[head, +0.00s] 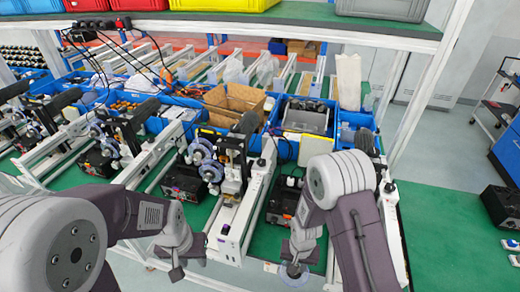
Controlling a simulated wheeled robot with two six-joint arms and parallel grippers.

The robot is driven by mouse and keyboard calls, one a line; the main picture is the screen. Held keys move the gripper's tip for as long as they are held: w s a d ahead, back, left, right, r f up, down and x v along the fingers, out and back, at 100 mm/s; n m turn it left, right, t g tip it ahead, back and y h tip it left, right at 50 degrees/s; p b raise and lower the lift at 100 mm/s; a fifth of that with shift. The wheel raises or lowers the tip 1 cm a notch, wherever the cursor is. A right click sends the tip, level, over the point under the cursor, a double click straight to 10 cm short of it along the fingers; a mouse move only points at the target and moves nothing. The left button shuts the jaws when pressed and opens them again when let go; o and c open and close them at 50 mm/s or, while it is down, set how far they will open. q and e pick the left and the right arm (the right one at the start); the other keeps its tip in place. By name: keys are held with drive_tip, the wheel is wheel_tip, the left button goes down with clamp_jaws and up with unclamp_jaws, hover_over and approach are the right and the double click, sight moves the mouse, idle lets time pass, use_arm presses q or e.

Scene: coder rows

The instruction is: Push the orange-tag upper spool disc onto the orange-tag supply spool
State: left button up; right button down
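Pale spool discs, an upper one (195,154) and a lower one (210,171), are on the coder in the middle row. I cannot tell which spool has the orange tag. My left gripper (186,268) is at the front edge, left of the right gripper and apart from the coder's spools; its finger gap is unclear.
Coder rows on white rails (240,215) stand on the green bench (160,196). Behind them are blue bins (281,149) and a cardboard box (232,104). A white frame post (424,85) stands at the right. A black box (500,206) lies on the green surface beyond.

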drive_tip(key=w+d+r+n, duration=0.25)
drive_tip(key=d+r, duration=0.45)
drive_tip(key=r, duration=0.5)
wheel_tip(320, 180, down, 8)
drive_tip(key=b, duration=0.9)
drive_tip(key=shift+w+f, duration=0.15)
drive_tip(key=shift+f, duration=0.05)
